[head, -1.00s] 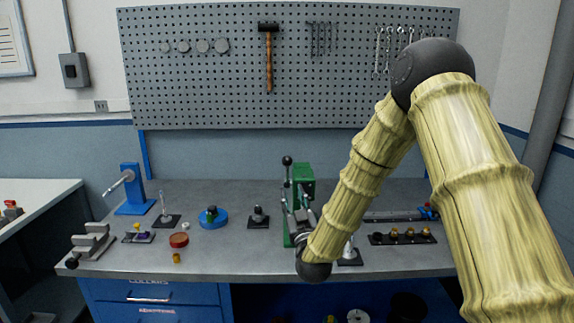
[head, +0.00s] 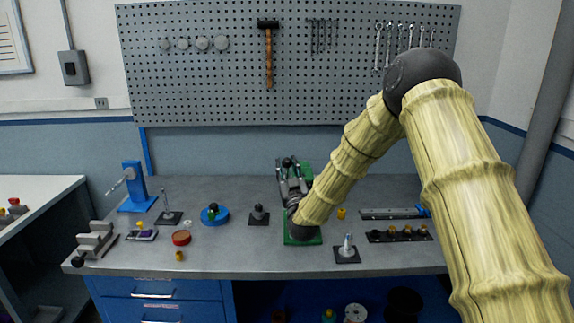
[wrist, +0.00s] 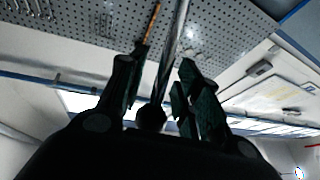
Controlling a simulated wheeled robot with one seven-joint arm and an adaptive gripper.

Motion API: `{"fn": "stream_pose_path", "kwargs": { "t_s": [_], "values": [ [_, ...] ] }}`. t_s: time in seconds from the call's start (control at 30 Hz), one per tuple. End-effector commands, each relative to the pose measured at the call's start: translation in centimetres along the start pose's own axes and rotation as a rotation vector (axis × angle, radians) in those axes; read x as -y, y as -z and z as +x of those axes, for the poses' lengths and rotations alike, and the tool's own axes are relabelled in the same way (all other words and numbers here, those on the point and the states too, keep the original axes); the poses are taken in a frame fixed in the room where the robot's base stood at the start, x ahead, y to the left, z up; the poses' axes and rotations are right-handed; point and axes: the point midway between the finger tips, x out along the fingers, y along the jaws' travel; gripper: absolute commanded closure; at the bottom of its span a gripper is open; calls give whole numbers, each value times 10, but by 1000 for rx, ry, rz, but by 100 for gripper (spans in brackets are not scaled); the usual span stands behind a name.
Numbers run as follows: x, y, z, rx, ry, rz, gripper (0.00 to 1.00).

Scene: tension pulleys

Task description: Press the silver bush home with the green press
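The green press (head: 312,240) stands on the bench in the head view, its middle largely hidden behind my wrist and gripper. My gripper (head: 292,183) is at the upper part of the press, pointing up and away. In the wrist view, a bare metal rod with a dark knob (wrist: 151,116), which looks like the press lever, lies between my two fingers (wrist: 160,88). The fingers stand apart, with gaps showing on both sides of the rod. I cannot make out the silver bush; the press's working spot is hidden by my arm.
A silver post on a black plate (head: 347,250) stands right of the press, near my forearm. A yellow part (head: 341,213), a rail (head: 390,214) and a black holder with brass parts (head: 400,236) are further right. A dark fixture (head: 259,216) stands to the left.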

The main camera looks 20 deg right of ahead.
Motion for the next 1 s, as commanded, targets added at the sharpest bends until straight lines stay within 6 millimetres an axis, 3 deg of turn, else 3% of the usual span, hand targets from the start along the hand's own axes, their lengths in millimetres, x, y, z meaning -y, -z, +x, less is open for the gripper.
{"fn": "stream_pose_path", "kwargs": {
  "t_s": [0.33, 0.5, 0.83, 1.0],
  "values": [
    [0, 0, 3, 0, 0, 0, 68],
    [0, 0, 2, 0, 0, 0, 99],
    [0, 0, 3, -2, 0, 0, 100],
    [16, -6, 9, -21, 12, 2, 100]
  ]
}}
